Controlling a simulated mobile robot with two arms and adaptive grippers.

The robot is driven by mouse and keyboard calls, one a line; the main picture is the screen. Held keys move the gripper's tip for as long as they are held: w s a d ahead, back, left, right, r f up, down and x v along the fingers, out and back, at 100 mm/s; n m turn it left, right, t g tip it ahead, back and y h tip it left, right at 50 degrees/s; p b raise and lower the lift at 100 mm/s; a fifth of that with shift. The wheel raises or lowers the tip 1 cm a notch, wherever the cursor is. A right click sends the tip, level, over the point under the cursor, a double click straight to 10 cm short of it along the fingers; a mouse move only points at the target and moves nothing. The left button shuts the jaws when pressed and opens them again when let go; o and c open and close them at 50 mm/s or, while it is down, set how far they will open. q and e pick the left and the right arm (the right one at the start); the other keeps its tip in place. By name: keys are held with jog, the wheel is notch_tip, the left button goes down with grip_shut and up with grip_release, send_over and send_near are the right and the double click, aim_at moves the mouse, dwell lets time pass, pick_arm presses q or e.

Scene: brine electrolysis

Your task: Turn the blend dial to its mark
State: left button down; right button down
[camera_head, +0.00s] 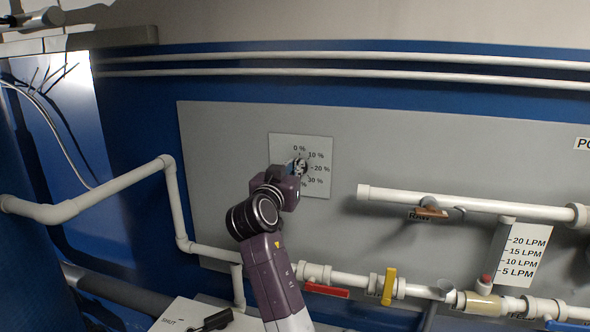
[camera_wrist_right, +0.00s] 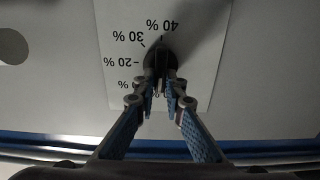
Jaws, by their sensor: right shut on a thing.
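The blend dial is a small dark knob (camera_wrist_right: 160,58) on a white plate (camera_head: 315,145) with a percent scale, fixed to the grey wall panel. In the head view, 0 %, 10 %, 20 % and part of 30 % can be read; my right arm hides the lower left of the plate. My right gripper (camera_head: 297,168) is at the dial, facing the panel. In the right wrist view, its fingers (camera_wrist_right: 166,84) are closed around the knob and partly cover it. The scale appears upside down there. The dial's pointer and its mark cannot be made out clearly. My left gripper is not seen.
White pipes run below and right of the plate, with a red-handled valve (camera_head: 326,290) and a yellow-handled valve (camera_head: 389,286). An orange-brown handle (camera_head: 431,212) sits on the upper pipe. A flow scale card (camera_head: 521,255) is at right. The panel around the plate is bare.

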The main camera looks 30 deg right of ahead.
jog(key=c, duration=2)
grip_release()
jog(key=shift+a, duration=0.1)
jog(key=v, duration=1.2)
